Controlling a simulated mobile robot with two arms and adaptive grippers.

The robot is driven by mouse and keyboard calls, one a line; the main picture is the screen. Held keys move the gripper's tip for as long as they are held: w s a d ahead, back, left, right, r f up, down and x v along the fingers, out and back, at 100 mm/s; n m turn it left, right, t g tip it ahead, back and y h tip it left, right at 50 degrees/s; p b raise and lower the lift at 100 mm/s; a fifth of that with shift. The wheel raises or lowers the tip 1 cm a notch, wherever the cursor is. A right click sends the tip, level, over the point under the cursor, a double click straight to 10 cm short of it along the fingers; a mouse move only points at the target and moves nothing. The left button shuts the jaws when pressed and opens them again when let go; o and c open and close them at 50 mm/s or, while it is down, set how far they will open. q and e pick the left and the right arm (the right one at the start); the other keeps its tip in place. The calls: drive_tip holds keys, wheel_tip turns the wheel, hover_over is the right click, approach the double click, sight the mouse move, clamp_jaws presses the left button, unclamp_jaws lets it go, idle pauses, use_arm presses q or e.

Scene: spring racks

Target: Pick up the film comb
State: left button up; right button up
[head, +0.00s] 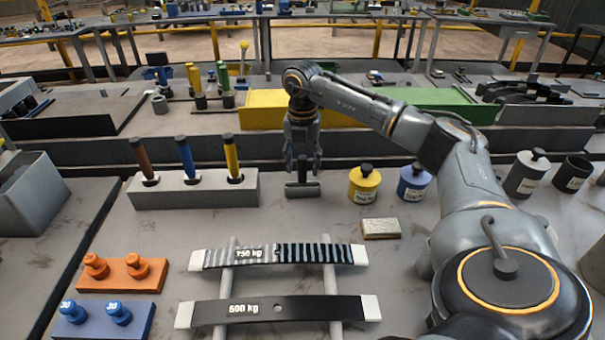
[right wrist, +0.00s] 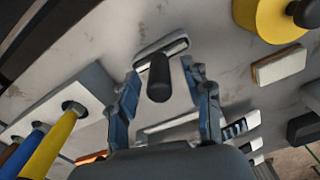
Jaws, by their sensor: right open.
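What looks like the film comb (head: 302,189) is a small T-shaped tool with a dark upright handle on a flat bar. It stands on the grey bench right of the grey holder block. In the right wrist view its dark handle (right wrist: 159,78) and pale metallic bar (right wrist: 161,48) show plainly. My right gripper (head: 303,170) is just above the tool and points down. In the right wrist view the open fingers (right wrist: 164,80) lie to either side of the handle, with gaps on both sides. My left gripper is not in view.
The holder block (head: 195,190) with brown, blue and yellow handles is close on the left. Yellow (head: 364,187) and blue (head: 413,184) pots stand on the right. A tan block (head: 380,228) and leaf springs (head: 280,309) on rails are nearer. A raised ledge runs behind.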

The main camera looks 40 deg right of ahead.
drive_tip(key=shift+f, duration=0.1)
drive_tip(key=shift+c, duration=0.4)
clamp_jaws()
drive_tip(key=shift+w+r, duration=0.1)
drive_tip(key=shift+r, duration=0.55)
drive_tip(key=s+a+r+b, duration=0.1)
drive_tip(key=s+a+r, duration=0.1)
drive_tip(key=a+r, duration=0.9)
drive_tip(key=a, duration=0.3)
drive_tip(key=shift+r, duration=0.4)
